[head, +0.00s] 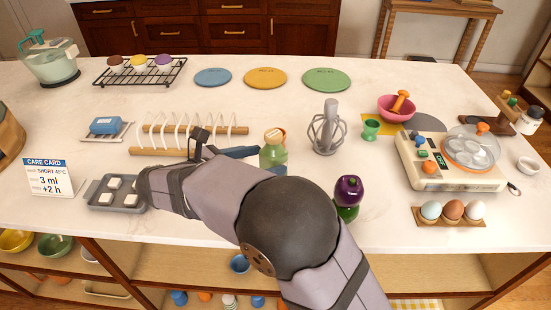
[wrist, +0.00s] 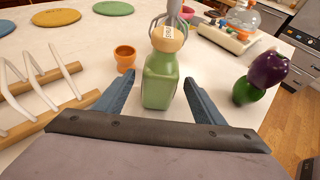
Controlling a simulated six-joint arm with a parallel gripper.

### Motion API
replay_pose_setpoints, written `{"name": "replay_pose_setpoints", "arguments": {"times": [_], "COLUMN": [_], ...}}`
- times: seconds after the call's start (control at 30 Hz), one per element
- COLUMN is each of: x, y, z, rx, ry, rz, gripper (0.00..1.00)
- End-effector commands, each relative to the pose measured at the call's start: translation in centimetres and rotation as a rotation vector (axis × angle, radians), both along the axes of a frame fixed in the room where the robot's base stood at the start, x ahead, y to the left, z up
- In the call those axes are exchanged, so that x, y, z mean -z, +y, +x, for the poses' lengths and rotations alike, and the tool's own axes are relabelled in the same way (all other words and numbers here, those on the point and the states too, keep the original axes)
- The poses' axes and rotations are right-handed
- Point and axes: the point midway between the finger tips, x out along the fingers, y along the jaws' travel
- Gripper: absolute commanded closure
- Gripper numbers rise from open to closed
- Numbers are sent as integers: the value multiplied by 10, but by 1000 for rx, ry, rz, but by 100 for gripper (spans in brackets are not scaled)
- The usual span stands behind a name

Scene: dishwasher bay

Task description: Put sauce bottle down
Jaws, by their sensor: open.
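The green sauce bottle (head: 273,157) with a tan cap stands upright on the white counter (head: 330,190), near the middle. It also shows in the wrist view (wrist: 159,88), with a small label near its cap. My gripper (wrist: 159,78) is open, with one blue finger on each side of the bottle's body. Gaps show between the fingers and the bottle in the wrist view. In the head view my arm hides part of the gripper, and the bottle's base is partly hidden.
An orange cup (wrist: 125,57) stands just behind the bottle. A wooden rack with white prongs (head: 190,135) is at left. A grey whisk (head: 328,130) stands behind and right. An eggplant-like object (head: 348,190) sits right, near the front edge. Round mats (head: 266,78) lie farther back.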

Motion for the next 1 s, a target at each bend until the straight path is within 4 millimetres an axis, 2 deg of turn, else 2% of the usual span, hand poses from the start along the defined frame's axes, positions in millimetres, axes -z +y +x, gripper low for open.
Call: {"name": "replay_pose_setpoints", "arguments": {"times": [0.1,0.33,0.9,1.0], "x": [-7,-15,-16,-14], "y": [13,26,27,22], "z": [-12,-26,-28,-35], "rx": [-3,0,1,14], "ry": [-1,1,2,21], "rz": [1,1,0,6], "gripper": [37,37,37,37]}}
